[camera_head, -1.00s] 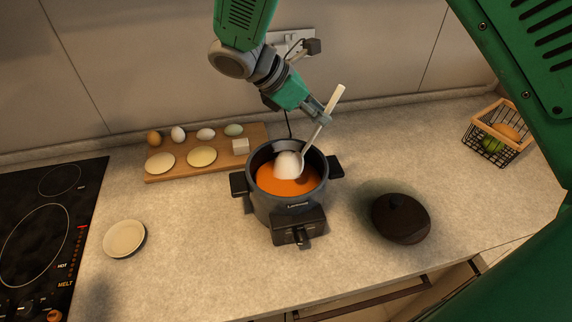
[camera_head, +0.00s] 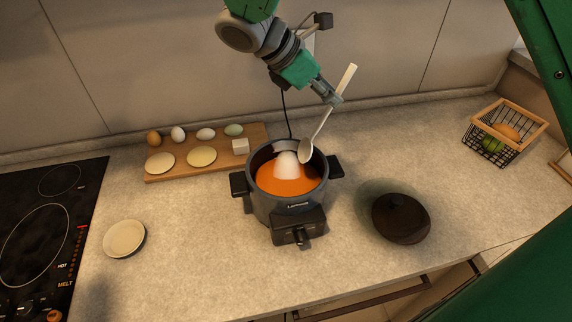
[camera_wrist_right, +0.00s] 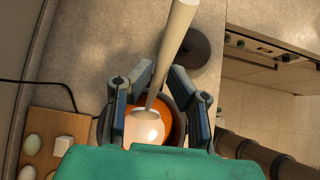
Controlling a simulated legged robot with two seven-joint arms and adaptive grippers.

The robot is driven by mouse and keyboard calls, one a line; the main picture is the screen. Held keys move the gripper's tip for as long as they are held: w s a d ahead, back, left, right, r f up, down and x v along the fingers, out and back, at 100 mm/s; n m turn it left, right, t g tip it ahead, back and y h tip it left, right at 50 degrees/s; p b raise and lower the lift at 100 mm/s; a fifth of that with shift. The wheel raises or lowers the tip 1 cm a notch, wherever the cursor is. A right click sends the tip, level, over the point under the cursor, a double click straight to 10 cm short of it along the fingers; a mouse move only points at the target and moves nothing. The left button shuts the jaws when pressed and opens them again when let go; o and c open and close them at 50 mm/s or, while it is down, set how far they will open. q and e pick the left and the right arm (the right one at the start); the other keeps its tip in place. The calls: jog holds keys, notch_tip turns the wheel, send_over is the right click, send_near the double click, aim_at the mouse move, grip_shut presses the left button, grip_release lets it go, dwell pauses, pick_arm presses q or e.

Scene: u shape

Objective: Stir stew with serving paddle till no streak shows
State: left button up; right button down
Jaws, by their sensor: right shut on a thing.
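The serving paddle (camera_head: 318,133) has a pale handle and a grey spoon-like head. My right gripper (camera_head: 333,99) is shut on its handle, above and right of the pot. The paddle tilts, with its head at the right inner side of the dark pot (camera_head: 272,207); whether the head touches the stew is unclear. The stew (camera_head: 285,186) is orange with a white mound (camera_head: 287,166) standing out towards the back. In the right wrist view the handle (camera_wrist_right: 172,50) runs down between the fingers towards the pot. My left gripper is not in view.
A black lid (camera_head: 401,218) lies right of the pot. A wooden board (camera_head: 180,172) with eggs, pale discs and a white cube (camera_head: 240,146) stands at the back left. A small plate (camera_head: 124,238), a cooktop (camera_head: 40,230) and a wire basket (camera_head: 503,132) stand farther out.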

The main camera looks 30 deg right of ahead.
aim_at(342, 79)
jog(key=shift+r, duration=0.1)
jog(key=shift+r, duration=2.45)
